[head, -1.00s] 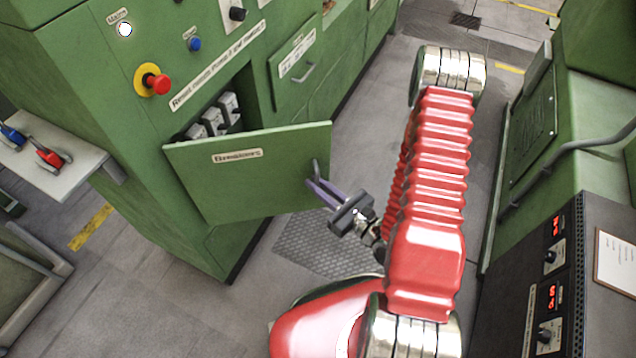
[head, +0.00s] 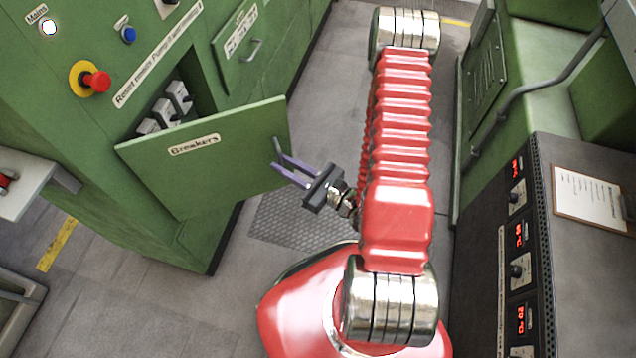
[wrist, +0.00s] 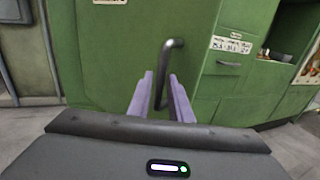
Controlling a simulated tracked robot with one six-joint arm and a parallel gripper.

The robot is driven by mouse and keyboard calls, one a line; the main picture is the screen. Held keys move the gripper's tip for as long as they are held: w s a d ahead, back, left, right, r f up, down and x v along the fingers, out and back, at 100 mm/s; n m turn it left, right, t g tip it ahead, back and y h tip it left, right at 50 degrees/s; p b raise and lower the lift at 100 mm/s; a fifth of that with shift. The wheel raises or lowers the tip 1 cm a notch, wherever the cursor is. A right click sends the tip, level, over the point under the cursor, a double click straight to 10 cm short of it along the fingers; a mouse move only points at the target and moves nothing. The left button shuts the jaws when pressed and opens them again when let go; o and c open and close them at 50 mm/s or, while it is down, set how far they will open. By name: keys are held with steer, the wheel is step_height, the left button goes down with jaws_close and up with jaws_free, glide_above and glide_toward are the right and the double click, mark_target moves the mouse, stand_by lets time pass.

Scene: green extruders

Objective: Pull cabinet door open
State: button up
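The green cabinet door labelled "Breakers" (head: 205,175) stands swung out from the green cabinet in the head view, with breakers (head: 165,105) showing in the opening behind it. Its grey bar handle (head: 277,146) is near the free edge. My gripper (head: 277,163) is at the handle, its two purple fingers apart. In the wrist view the door (wrist: 110,60) fills the middle, and the bent handle (wrist: 172,45) runs down between the open fingers (wrist: 160,78) with gaps visible on both sides. The lower end of the handle is partly hidden by the fingers.
A smaller panel with a handle (head: 238,42) is right of the opening. A red emergency button (head: 96,81) is on the cabinet front. A dark control console (head: 520,240) and green machine (head: 545,80) stand close on the right. Grey floor (head: 310,120) lies between.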

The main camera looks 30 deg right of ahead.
steer(key=v, duration=1.2)
stand_by(0.6)
steer(key=shift+c, duration=0.6)
